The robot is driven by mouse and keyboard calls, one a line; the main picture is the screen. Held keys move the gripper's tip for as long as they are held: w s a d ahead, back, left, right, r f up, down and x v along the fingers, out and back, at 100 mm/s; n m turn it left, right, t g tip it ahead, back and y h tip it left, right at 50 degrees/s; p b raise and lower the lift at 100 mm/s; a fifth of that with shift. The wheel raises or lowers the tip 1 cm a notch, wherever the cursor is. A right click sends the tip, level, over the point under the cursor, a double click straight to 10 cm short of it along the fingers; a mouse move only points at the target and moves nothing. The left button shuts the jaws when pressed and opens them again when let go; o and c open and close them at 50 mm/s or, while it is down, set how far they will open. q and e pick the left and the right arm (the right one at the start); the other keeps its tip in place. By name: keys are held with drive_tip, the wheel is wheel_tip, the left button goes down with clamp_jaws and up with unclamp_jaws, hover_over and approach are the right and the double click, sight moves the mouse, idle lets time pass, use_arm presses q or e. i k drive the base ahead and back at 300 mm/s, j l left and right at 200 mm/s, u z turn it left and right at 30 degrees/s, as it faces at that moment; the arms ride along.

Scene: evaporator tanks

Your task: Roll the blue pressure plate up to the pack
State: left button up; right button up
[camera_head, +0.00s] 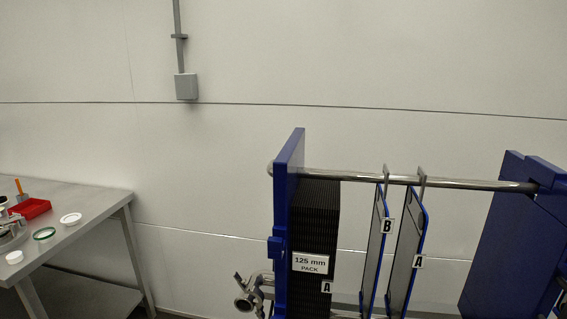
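A large blue plate (510,235) stands at the right edge, at the right end of the steel top bar (460,184); I take it for the pressure plate, and its right side is cut off by the picture. The dark pack (315,220), labelled "125 mm PACK" and tagged A, stands against the blue frame plate (290,190) on the left. Two thin blue-edged plates hang apart from each other on the bar between them: one tagged B (377,250) and one tagged A (408,250). A wide gap separates these from the right blue plate. Neither gripper shows.
A pipe fitting (250,292) sticks out left of the frame plate. A grey box (186,87) is on the wall.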

sight(519, 269)
drive_tip(key=z, duration=1.6)
